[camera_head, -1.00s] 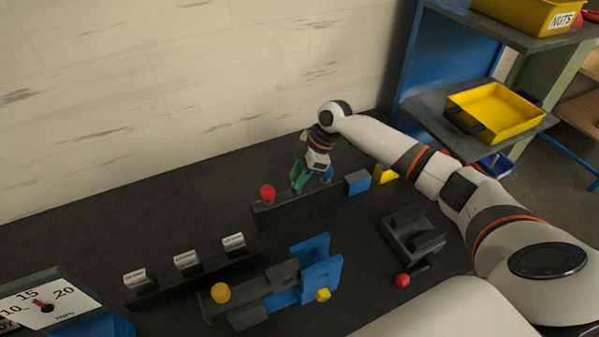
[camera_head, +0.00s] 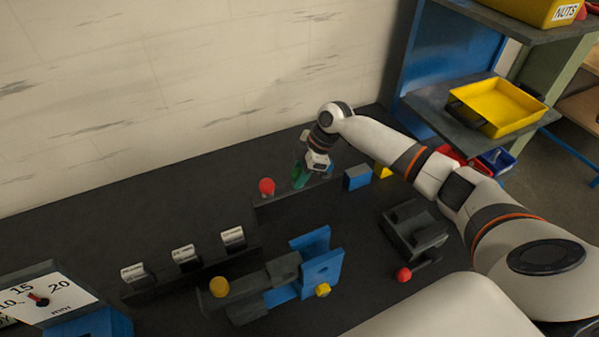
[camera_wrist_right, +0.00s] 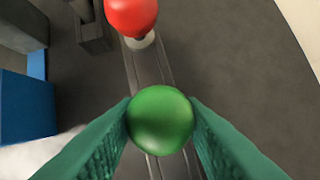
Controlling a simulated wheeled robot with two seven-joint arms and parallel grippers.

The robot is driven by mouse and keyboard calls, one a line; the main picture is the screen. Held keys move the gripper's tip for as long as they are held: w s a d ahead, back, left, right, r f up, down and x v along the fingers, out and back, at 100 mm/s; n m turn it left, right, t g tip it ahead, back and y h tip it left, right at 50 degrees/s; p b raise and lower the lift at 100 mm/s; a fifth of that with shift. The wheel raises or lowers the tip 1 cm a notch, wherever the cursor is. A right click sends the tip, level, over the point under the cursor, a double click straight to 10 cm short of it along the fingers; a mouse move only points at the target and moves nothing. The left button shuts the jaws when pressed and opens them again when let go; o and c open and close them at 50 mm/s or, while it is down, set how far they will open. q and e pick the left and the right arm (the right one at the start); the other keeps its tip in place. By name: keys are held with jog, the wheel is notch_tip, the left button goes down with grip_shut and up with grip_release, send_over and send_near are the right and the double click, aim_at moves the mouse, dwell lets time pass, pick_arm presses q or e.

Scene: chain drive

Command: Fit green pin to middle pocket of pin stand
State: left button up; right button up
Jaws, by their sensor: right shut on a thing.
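My right gripper (camera_head: 301,182) is at the far side of the table, pointing down over the dark pin stand (camera_head: 290,204). In the right wrist view its two teal fingers (camera_wrist_right: 160,128) are shut on the round head of the green pin (camera_wrist_right: 160,118). The green head sits over the stand's rail (camera_wrist_right: 146,68); its shank is hidden beneath, so I cannot tell whether it is in a pocket. A red pin (camera_head: 267,187) stands upright at the stand's left end; it also shows in the right wrist view (camera_wrist_right: 131,14). My left gripper is out of view.
A blue block (camera_head: 357,178) and a yellow piece (camera_head: 382,170) lie right of the stand. In front are a blue and grey fixture (camera_head: 318,268), a dark grey block (camera_head: 413,230) with a red knob (camera_head: 404,274), and a label-card rack (camera_head: 190,277).

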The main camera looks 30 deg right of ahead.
jog(key=o, duration=1.2)
jog(key=shift+o, duration=0.2)
jog(key=b+v, duration=0.3)
jog(key=v, duration=0.9)
